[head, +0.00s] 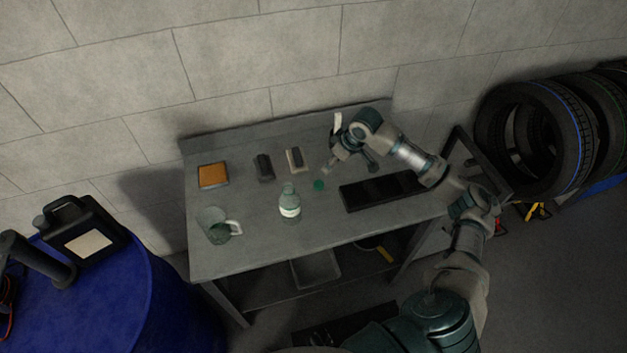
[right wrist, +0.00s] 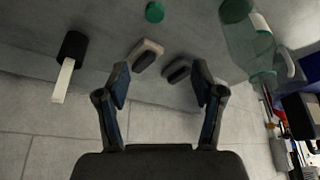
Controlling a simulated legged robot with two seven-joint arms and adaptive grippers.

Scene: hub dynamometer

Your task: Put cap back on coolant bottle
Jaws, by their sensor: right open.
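The coolant bottle (head: 290,203) stands upright on the grey workbench (head: 250,250), pale and translucent with a light label. It also shows at the upper right of the right wrist view (right wrist: 243,42). The green cap (head: 319,185) lies on the bench to the right of the bottle, apart from it; it shows at the top edge of the right wrist view (right wrist: 155,12). My right gripper (head: 347,168) is open and empty, above the back of the bench, to the right of and behind the cap. My left gripper is not in view.
A glass mug (head: 217,228) stands left of the bottle. A black keyboard-like slab (head: 372,191) lies right of the cap. Two small blocks (head: 265,167) (head: 295,160) and an orange-topped box (head: 213,176) lie at the back. A blue drum (head: 110,295) stands at left.

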